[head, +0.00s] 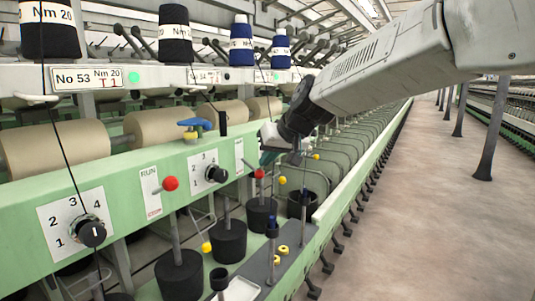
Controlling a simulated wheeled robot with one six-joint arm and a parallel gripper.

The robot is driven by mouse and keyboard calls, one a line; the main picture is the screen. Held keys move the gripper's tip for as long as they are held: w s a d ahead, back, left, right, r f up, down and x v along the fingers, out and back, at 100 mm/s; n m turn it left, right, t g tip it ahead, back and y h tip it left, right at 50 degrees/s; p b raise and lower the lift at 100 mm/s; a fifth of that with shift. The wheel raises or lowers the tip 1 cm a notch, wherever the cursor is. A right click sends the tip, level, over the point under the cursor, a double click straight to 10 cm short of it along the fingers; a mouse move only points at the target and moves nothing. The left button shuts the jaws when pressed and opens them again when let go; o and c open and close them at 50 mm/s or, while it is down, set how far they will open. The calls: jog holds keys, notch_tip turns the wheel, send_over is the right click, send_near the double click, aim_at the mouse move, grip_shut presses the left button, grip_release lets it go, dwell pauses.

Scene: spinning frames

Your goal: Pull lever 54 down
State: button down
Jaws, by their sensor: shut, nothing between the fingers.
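The sign for No 53 (87,78) hangs at the left, and a smaller sign that seems to read 54 (203,76) hangs to its right. Below the farther sign, a red-knobbed lever (259,174) sticks out from the green rail beside a white plate (239,155). Its knob sits near the level of the plate's bottom edge, with the stem sloping down and outward. My gripper (267,156) is shut and empty, its teal fingers just above and right of this knob; contact cannot be told. The nearer red-knobbed lever (170,183) at the RUN plate sits higher against its plate.
Numbered dials (91,234) and (216,174) stick out from the rail (125,190). Below are black pots (229,242), yellow knobs and a grey shelf (262,268) with small parts. The floor (420,220) at the right is clear, with posts beyond.

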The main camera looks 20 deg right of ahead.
jog(key=shift+r, duration=0.85)
